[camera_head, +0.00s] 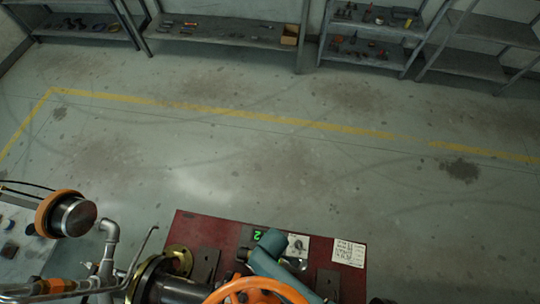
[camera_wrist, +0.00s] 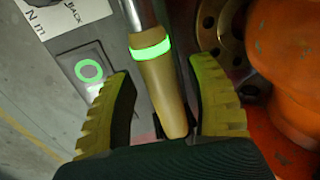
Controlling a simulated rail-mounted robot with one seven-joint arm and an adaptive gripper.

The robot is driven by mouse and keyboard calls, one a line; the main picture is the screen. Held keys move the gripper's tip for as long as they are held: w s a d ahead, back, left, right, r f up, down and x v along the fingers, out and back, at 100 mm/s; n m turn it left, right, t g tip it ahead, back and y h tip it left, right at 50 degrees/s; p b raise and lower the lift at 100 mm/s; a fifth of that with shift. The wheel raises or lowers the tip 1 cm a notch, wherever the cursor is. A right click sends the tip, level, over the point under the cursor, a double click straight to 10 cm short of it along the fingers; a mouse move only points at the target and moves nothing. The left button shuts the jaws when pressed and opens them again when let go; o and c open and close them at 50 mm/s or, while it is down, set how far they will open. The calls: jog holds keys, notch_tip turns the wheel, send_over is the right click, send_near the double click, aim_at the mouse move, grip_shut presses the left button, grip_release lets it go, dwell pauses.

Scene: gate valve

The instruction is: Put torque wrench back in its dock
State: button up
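The torque wrench (camera_wrist: 160,95) has a tan handle with a glowing green band and a steel shaft running up out of the wrist view. My gripper (camera_wrist: 161,72) has yellow ridged fingers, one on each side of the handle. Gaps show between the handle and both fingers, so the gripper is open around it. A grey plate with a lit green ring (camera_wrist: 90,71) lies left of the handle; I cannot tell if it belongs to the dock. I cannot make out the wrench clearly in the head view.
An orange valve body (camera_wrist: 290,65) and a bolted flange (camera_wrist: 218,30) stand close to the right finger. In the head view, an orange handwheel (camera_head: 258,286) is in front of a red-topped table (camera_head: 190,223). The floor beyond is clear up to the shelves (camera_head: 230,32).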

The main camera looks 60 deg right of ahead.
jog(key=shift+s+f, duration=0.1)
jog(key=shift+s, duration=0.05)
notch_tip(320, 180, up, 12)
jog(key=d, duration=0.2)
jog(key=shift+w, duration=0.3)
